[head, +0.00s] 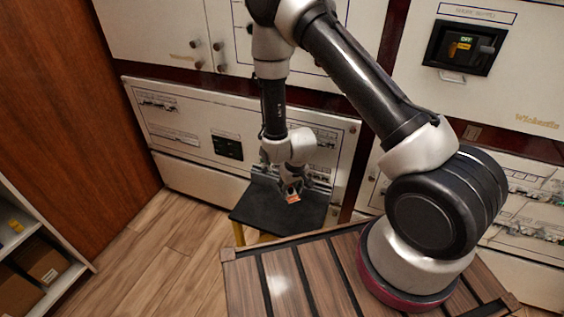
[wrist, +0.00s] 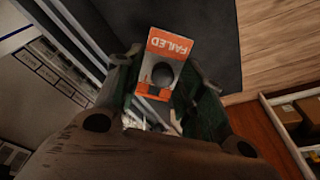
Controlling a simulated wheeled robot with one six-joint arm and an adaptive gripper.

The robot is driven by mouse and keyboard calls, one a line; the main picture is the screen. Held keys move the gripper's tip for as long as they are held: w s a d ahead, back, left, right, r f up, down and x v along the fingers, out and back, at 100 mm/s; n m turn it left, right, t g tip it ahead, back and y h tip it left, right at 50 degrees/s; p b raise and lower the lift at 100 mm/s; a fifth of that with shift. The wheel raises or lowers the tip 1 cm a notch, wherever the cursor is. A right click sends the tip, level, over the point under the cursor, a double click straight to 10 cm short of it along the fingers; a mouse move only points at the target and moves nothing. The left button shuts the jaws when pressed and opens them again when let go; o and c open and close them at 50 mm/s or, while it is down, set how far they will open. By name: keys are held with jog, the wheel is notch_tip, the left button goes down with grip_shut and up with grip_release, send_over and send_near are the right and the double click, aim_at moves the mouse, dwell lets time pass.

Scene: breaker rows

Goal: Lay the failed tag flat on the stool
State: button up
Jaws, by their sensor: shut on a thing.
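The failed tag (wrist: 166,51) is orange and white with a round dark hole and the word FAILED. My gripper (wrist: 160,92) is shut on its lower end in the wrist view. In the head view the tag (head: 292,198) shows as a small orange patch at the tip of my gripper (head: 291,188). The stool (head: 270,212) has a dark square top and stands against the cabinet front. The tag is over the stool top; I cannot tell whether it touches it. The stool top also shows behind the tag in the wrist view (wrist: 212,35).
White breaker cabinets (head: 195,131) stand right behind the stool. A shelf with cardboard boxes (head: 40,262) is at the lower left. Wooden floor (head: 165,240) is clear left of the stool.

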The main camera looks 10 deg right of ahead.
aim_at(296, 216)
jog(key=s, duration=0.1)
jog(key=s+d+g, duration=0.1)
jog(key=s, duration=0.1)
jog(key=shift+s+d+f+g, duration=0.15)
jog(key=shift+s+d+g, duration=0.05)
jog(key=shift+d+g, duration=0.1)
jog(key=shift+g, duration=0.4)
jog(key=shift+f, duration=4.25)
jog(key=shift+f, duration=0.55)
jog(key=o, duration=0.9)
jog(key=shift+c, duration=0.2)
jog(key=shift+r, duration=0.1)
